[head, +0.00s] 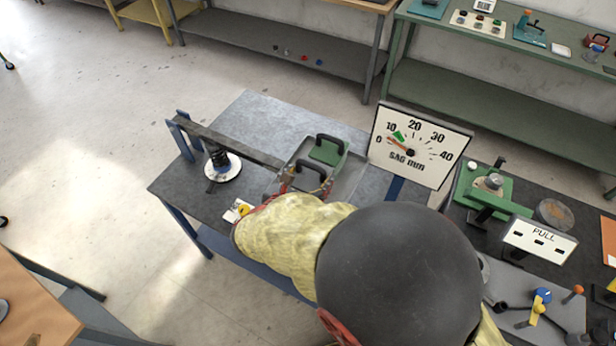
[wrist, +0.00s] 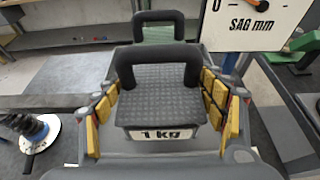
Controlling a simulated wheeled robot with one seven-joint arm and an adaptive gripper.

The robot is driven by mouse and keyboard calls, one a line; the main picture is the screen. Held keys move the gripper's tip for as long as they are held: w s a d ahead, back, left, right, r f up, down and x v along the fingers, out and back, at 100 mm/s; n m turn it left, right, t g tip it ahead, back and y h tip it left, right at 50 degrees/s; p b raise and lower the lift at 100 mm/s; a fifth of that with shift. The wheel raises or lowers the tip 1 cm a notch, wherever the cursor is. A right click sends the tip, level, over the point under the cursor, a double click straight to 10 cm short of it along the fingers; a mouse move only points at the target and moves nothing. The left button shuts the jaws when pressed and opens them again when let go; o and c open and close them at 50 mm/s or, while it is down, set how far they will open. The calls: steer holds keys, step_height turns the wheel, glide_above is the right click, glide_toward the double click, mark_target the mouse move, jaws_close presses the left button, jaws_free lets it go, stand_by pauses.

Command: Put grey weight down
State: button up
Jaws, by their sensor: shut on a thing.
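The grey weight (wrist: 158,92), a dark block with a black loop handle and a "1 kg" label, is between my gripper's yellow-padded fingers in the wrist view. My gripper (wrist: 160,98) is shut on its sides. In the head view the grey weight (head: 309,176) is at the tray's left part, mostly hidden behind my arm; my gripper (head: 302,184) shows only partly there. I cannot tell whether its underside touches the tray (head: 352,182). A green weight (head: 327,151) with a black handle sits in the tray just behind it.
A sag dial (head: 420,146) stands right of the tray, its pointer near the low end. A black spring on a white disc (head: 223,168) stands left, near a grey beam (head: 232,143). A green press (head: 492,184) stands on the right bench. The rear left tabletop (head: 262,119) is clear.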

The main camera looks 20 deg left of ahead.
mark_target(310, 183)
steer(key=shift+w+f+b, duration=0.2)
steer(key=shift+f, duration=0.7)
steer(key=shift+w+f+b, duration=0.2)
steer(key=shift+f, duration=0.7)
steer(key=shift+a+f, duration=0.1)
steer(key=shift+f, duration=0.05)
steer(key=o, duration=2.1)
steer(key=shift+f, duration=0.1)
steer(key=shift+s+r, duration=0.3)
steer(key=shift+s, duration=0.05)
steer(key=p+v, duration=0.1)
steer(key=v, duration=1)
steer(key=shift+s, duration=0.2)
